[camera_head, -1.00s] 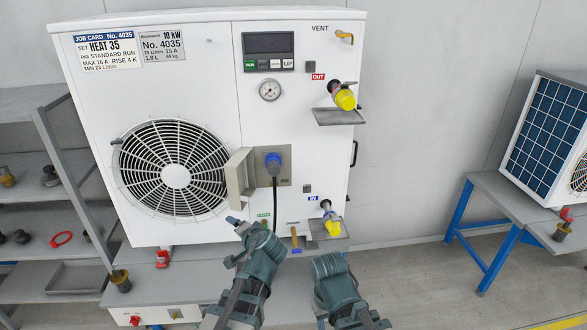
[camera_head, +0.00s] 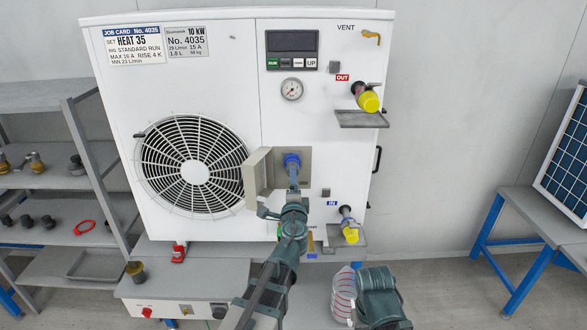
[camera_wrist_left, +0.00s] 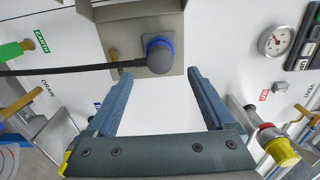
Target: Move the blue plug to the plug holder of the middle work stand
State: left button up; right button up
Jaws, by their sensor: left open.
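The blue plug (camera_head: 292,160) sits in the grey socket box (camera_head: 257,172) on the front of the white unit, with the box's lid swung open to the left. In the left wrist view the plug (camera_wrist_left: 160,54) shows as a round blue-rimmed body with a black cable running left. My left gripper (camera_head: 283,207) is just below the plug in the head view. In the left wrist view its two fingers (camera_wrist_left: 160,75) are apart and empty, with the plug beyond and between their tips, not visibly touched. Part of my right arm shows low in the head view, but no fingers. I cannot identify the plug holder.
Yellow-capped ports (camera_head: 369,101) and small trays project on the unit's right side. Shelves stand left; a blue-legged table (camera_head: 545,220) stands right.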

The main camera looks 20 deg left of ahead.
aim_at(291, 161)
pick_arm(q)
jog(key=shift+x, duration=4.55)
grip_shut()
jog(key=shift+s, duration=0.15)
jog(key=shift+v, duration=2.95)
